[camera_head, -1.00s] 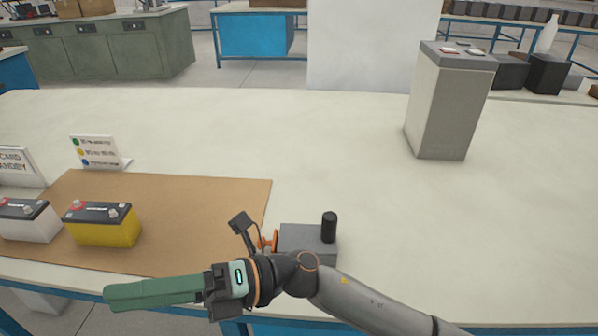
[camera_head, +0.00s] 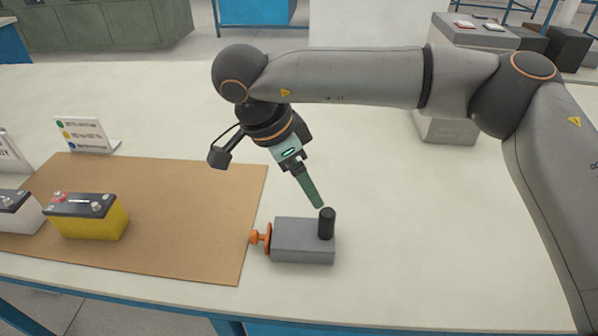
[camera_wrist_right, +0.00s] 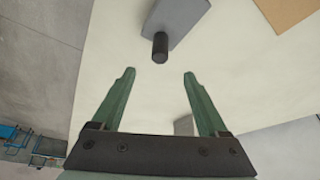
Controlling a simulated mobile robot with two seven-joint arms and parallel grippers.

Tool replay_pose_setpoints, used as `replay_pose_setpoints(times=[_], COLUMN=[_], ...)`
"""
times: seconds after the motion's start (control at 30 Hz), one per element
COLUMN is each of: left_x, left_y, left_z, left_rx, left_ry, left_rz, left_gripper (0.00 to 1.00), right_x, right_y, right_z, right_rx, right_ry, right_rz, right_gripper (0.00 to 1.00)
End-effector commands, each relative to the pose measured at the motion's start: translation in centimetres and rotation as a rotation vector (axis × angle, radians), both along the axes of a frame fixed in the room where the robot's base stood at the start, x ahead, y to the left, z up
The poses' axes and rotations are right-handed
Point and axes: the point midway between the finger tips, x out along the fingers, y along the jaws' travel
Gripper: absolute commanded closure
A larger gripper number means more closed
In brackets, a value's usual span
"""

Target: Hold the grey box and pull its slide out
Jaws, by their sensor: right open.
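The small grey box (camera_head: 298,242) sits on the white table near its front edge. A black upright post (camera_head: 327,224) stands on its right end, and an orange knob (camera_head: 256,236) sticks out of its left side. My right gripper (camera_head: 320,206) points down from above, its green fingertips close to the post's top. In the right wrist view the fingers (camera_wrist_right: 159,73) are spread and empty. There the black post (camera_wrist_right: 160,48) lies just beyond the gap between the tips, with the grey box (camera_wrist_right: 178,20) behind it. My left gripper is in neither current view.
A brown mat (camera_head: 190,240) lies left of the box, bearing a yellow battery (camera_head: 88,220) and a white one (camera_head: 12,212). A small sign (camera_head: 85,134) stands behind them. A tall grey block (camera_head: 446,130) stands back right, partly hidden by my arm. Table right of the box is clear.

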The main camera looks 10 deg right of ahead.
Motion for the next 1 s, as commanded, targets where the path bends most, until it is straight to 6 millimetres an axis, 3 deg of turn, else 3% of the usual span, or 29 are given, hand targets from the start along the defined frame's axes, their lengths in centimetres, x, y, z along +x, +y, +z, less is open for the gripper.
replay_pose_setpoints(times=[0.17, 0.7, 1.0], left_x=[0.0, 0.0, -0.1], left_y=[0.0, 0.2, 0.3], left_z=[0.0, 0.3, 0.2], left_rx=[0.001, 0.001, 0.003], left_ry=[0.001, -0.003, -0.002], left_rz=[0.001, 0.004, 0.005], left_gripper=[0.5, 0.5, 0.5], right_x=[0.2, 0.9, 1.1], right_y=[-0.8, -4.2, -4.9], right_z=[-1.0, -9.7, -11.4], right_rx=[-0.013, -0.008, -0.007], right_ry=[-0.004, -0.002, -0.004], right_rz=[-0.005, -0.004, -0.003], right_gripper=[0.23, 0.23, 0.23])
